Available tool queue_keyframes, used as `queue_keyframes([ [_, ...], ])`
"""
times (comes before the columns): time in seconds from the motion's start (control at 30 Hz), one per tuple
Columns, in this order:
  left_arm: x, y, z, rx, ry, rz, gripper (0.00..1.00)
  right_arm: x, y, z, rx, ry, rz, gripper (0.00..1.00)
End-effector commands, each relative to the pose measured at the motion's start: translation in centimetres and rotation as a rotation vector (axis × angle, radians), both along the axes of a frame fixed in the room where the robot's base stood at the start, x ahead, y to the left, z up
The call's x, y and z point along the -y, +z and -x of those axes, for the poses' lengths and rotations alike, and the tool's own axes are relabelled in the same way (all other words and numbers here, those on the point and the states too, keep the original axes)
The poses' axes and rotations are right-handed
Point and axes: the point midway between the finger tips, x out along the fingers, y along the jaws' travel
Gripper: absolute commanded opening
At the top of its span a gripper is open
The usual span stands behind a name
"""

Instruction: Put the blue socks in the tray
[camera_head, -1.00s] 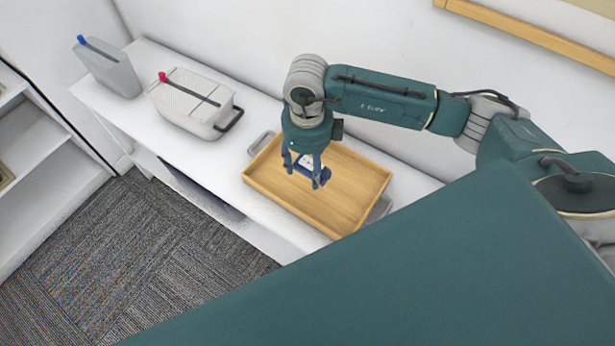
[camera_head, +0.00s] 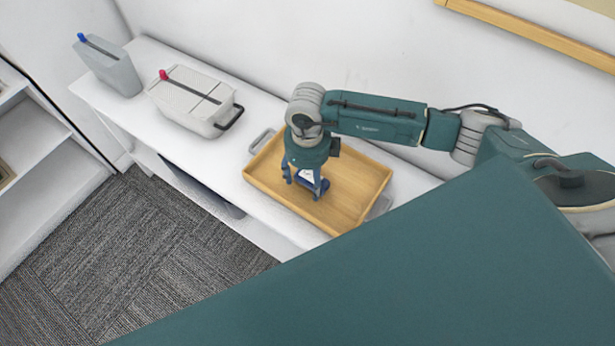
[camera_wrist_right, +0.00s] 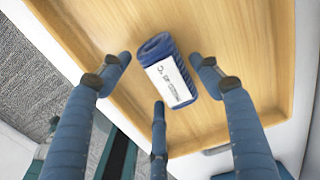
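The blue socks (camera_wrist_right: 153,47) are a rolled blue bundle with a white label. In the right wrist view they lie on the floor of the wooden tray (camera_wrist_right: 229,35), between my spread fingers. In the head view the socks (camera_head: 325,186) are partly hidden by the fingers, and the tray (camera_head: 355,178) stands on the white surface. My right gripper (camera_head: 304,187) is over the tray, pointing down. Its three fingers are open around the socks, with gaps showing in the wrist view. My left gripper is not in view.
A white lidded box (camera_head: 190,100) with a red-tipped handle and a grey bin (camera_head: 112,72) with a blue tip stand left of the tray on the white surface (camera_head: 150,128). A wall rises behind. Grey carpet (camera_head: 130,260) lies in front.

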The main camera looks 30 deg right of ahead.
Motion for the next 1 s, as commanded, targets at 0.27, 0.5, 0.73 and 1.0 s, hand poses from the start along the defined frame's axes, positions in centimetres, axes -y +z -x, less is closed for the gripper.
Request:
queue_keyframes([
  [0.27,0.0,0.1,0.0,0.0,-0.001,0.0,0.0,0.0,0.1,0.0,0.0,-0.001,0.0,0.73],
  [0.5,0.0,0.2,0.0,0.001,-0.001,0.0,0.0,0.0,1.9,-0.2,0.004,0.0,-0.001,0.73],
  [0.73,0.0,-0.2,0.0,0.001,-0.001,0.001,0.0,0.0,6.9,-0.2,0.007,0.001,0.0,0.73],
  [1.0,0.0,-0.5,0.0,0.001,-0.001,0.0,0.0,0.0,11.3,-0.1,0.002,0.0,-0.001,0.73],
])
